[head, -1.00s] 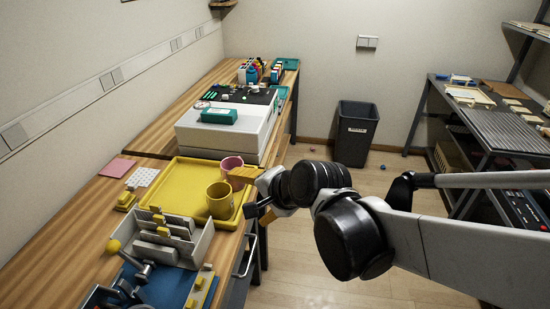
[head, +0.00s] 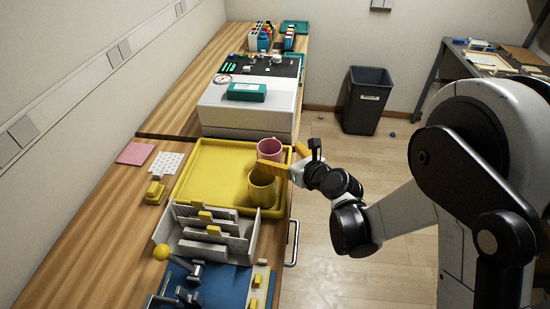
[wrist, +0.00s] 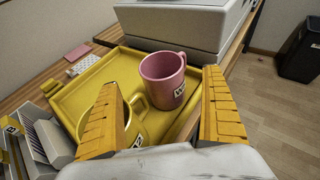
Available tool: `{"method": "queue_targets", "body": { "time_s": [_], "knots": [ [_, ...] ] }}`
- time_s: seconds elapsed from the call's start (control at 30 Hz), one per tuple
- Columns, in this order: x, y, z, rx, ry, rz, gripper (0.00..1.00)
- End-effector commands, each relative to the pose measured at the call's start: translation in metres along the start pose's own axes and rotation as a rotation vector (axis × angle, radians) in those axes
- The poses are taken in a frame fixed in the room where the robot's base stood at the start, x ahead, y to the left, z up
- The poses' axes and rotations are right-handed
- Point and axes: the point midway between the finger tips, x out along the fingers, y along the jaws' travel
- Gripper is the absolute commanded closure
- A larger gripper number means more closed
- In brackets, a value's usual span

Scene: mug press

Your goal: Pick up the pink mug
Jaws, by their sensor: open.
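The pink mug (head: 264,150) stands upright at the far right part of the yellow tray (head: 205,164). In the wrist view the pink mug (wrist: 165,78) shows its open top, a handle at its upper right and a small label. A yellow mug (head: 262,188) stands nearer, on the same tray. My gripper (head: 275,158) has orange fingers and is over the tray's right side, by the two mugs. In the wrist view its fingers (wrist: 163,90) are spread wide and empty, with the pink mug beyond and between them. The left finger partly hides the yellow mug (wrist: 135,122).
A white machine (head: 245,110) with a teal box on top stands behind the tray. A grey slotted rack (head: 208,232) and a yellow-knobbed lever (head: 162,254) are in front. A pink square (head: 135,153) and a white dotted sheet (head: 166,163) lie left. A dark bin (head: 366,100) stands on the floor.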

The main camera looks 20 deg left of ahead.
Motion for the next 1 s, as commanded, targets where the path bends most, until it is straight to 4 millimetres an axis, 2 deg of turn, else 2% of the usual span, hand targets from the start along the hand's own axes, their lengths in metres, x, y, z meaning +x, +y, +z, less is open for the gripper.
{"method": "queue_targets", "body": {
  "time_s": [0.03, 0.17, 0.43, 0.53, 0.77, 0.9, 1.0],
  "knots": [
    [0.010, 0.001, -0.003, -0.007, 0.003, 0.002, 0.05],
    [0.024, 0.000, -0.003, -0.010, 0.006, 0.003, 0.05],
    [0.064, -0.002, 0.002, -0.014, 0.009, 0.004, 0.05],
    [0.071, -0.001, 0.002, -0.016, 0.009, 0.004, 0.05],
    [0.072, 0.000, 0.003, -0.019, 0.010, 0.005, 0.05],
    [0.072, 0.000, 0.003, -0.019, 0.010, 0.006, 0.47],
    [0.072, 0.000, 0.002, -0.019, 0.010, 0.006, 0.73]
  ]
}}
